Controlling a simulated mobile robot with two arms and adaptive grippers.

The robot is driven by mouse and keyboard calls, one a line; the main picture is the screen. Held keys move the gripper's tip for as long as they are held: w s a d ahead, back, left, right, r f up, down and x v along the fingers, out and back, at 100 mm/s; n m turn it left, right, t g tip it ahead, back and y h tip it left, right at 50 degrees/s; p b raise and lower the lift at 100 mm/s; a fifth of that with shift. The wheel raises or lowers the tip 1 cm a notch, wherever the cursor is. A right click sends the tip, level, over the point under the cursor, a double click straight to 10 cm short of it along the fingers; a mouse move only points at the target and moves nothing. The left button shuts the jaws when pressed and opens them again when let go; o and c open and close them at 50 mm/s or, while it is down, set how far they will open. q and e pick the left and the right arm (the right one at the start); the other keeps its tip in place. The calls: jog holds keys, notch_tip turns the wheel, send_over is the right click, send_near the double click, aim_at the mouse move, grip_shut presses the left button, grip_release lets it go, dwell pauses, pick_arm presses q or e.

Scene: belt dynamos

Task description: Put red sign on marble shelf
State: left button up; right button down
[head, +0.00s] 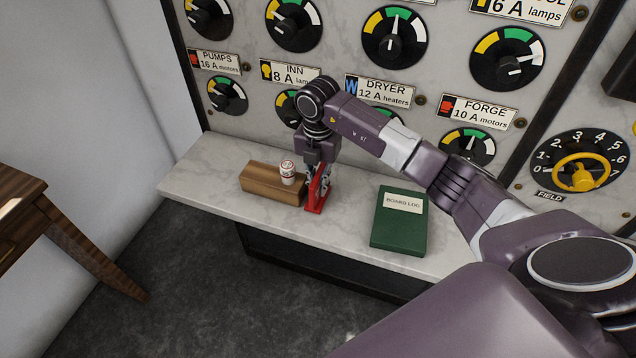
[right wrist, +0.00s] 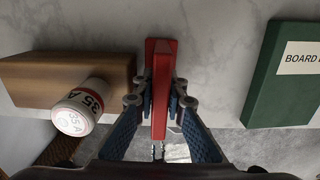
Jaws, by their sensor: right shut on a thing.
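The red sign (head: 316,195) stands upright on the marble shelf (head: 350,226), close to its front edge, between a wooden block and a green book. Its base appears to touch the shelf. My right gripper (head: 318,180) comes down from above and is shut on the red sign. In the right wrist view the fingers of the gripper (right wrist: 160,105) press on both sides of the red sign (right wrist: 161,75), and the marble shelf (right wrist: 215,45) lies under it. The sign's face is hidden. My left gripper is not in view.
A wooden block (head: 262,188) with a white fuse marked 35 A (head: 287,175) sits left of the sign. A green board log (head: 399,230) lies to the right. The dial panel (head: 345,80) rises behind. Bare shelf shows at the left end. A wooden table (head: 20,195) stands at far left.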

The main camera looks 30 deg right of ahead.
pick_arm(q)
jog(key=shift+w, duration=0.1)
pick_arm(e)
jog(key=c, duration=2.4)
grip_release()
jog(key=shift+f, duration=0.15)
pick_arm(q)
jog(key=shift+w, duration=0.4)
pick_arm(e)
jog(key=shift+o, duration=0.7)
notch_tip(320, 180, up, 11)
jog(key=b, duration=0.3)
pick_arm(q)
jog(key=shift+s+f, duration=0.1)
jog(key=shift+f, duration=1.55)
pick_arm(e)
jog(key=shift+r, duration=0.7)
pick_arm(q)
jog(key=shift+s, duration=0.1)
pick_arm(e)
jog(key=shift+f, duration=0.1)
